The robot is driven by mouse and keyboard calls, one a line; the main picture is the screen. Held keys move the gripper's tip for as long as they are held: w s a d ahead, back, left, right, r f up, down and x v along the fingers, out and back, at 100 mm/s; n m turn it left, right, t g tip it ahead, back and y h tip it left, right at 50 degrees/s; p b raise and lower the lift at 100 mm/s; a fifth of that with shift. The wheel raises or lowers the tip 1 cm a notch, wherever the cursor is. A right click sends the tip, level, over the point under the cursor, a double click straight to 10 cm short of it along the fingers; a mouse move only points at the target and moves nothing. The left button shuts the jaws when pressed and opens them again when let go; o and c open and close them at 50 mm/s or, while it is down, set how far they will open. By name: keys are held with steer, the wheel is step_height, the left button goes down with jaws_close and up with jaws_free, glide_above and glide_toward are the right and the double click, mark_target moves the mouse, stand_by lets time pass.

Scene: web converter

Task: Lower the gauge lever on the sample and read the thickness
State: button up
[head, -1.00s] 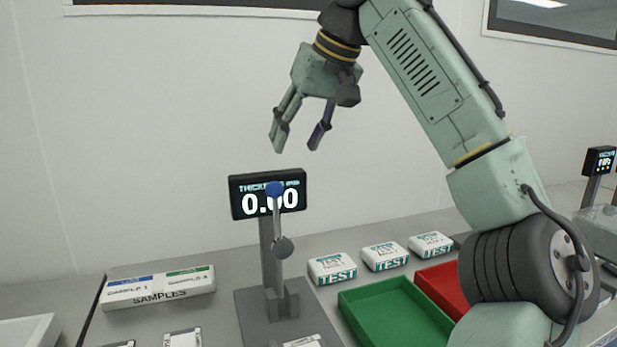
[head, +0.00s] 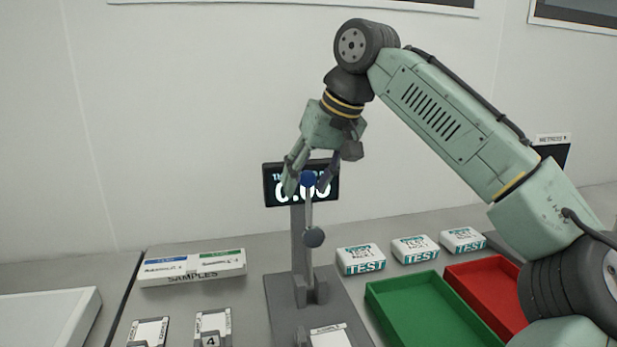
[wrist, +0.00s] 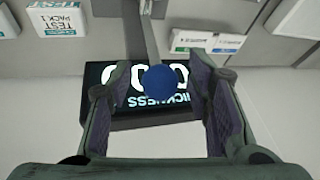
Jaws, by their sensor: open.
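The thickness gauge stands on a grey base plate (head: 285,325), with a black display (head: 272,188) on a post. The display is partly covered by my gripper; the visible digits look like 0.00. The gauge lever (head: 309,212) stands upright with a blue ball knob (head: 308,179) on top. My gripper (head: 309,190) is open, its fingers on either side of the knob in the head view. In the wrist view the knob (wrist: 159,83) lies between the open fingers; contact is not visible. A white sample (head: 330,336) lies at the front of the base, partly cut off.
A green tray (head: 378,291) and a red tray (head: 458,279) stand right of the gauge. Several white TEST packs (head: 361,259) line up behind them. A SAMPLES box (head: 192,267) and labelled cards (head: 212,327) lie to the left.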

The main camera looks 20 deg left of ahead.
steer(key=shift+c, duration=0.5)
jaws_close()
stand_by(0.4)
